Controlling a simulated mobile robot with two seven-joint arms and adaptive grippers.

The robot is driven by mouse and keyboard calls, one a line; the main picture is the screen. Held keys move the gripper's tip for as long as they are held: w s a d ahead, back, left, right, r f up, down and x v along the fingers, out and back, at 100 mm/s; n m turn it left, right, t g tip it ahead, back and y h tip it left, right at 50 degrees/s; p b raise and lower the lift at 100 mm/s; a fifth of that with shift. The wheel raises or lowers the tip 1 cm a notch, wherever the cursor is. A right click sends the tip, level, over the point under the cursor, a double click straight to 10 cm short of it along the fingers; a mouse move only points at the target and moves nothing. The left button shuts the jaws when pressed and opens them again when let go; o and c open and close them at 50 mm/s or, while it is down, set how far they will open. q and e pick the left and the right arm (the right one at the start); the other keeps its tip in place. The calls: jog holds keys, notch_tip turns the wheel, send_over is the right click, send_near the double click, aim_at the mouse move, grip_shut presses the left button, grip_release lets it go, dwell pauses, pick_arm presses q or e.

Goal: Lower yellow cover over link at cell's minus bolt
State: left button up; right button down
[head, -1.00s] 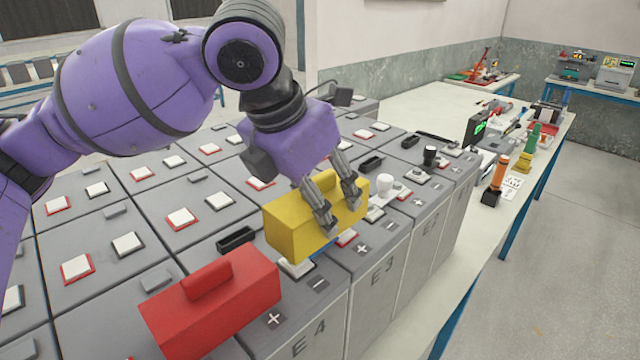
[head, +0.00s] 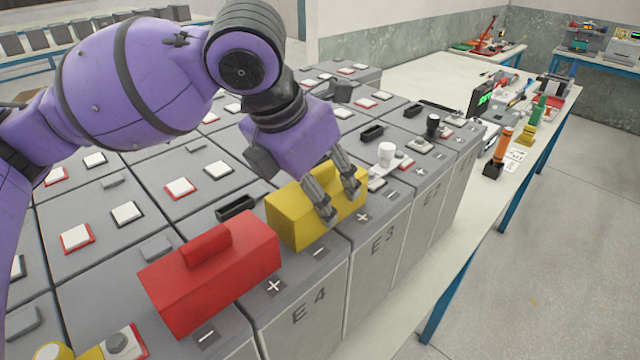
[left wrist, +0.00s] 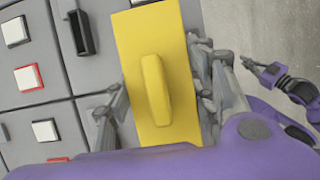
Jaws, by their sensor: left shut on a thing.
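The yellow cover (head: 290,222), a box with a ridge handle, is held by my left gripper (head: 342,200). It spans the front of cells E4 (head: 290,310) and E3 (head: 385,240), beside E4's minus mark (head: 320,253) and E3's plus mark. Its lower edge is at or very close to the cell tops; I cannot tell if it touches. The link and bolts under it are hidden. In the left wrist view the fingers flank the cover's (left wrist: 150,30) two long sides. My right gripper (left wrist: 260,72) shows there at the right, over the floor, its opening unclear.
A red cover (head: 215,285) sits close on the left of the yellow one. A white cup-like piece (head: 386,155) and a black one (head: 432,127) stand on cells beyond. Tools and a meter (head: 482,98) lie on the bench at the right.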

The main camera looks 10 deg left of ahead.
pick_arm(q)
jog(key=o, duration=1.2)
jog(key=shift+o, duration=0.2)
jog(key=shift+r, duration=0.1)
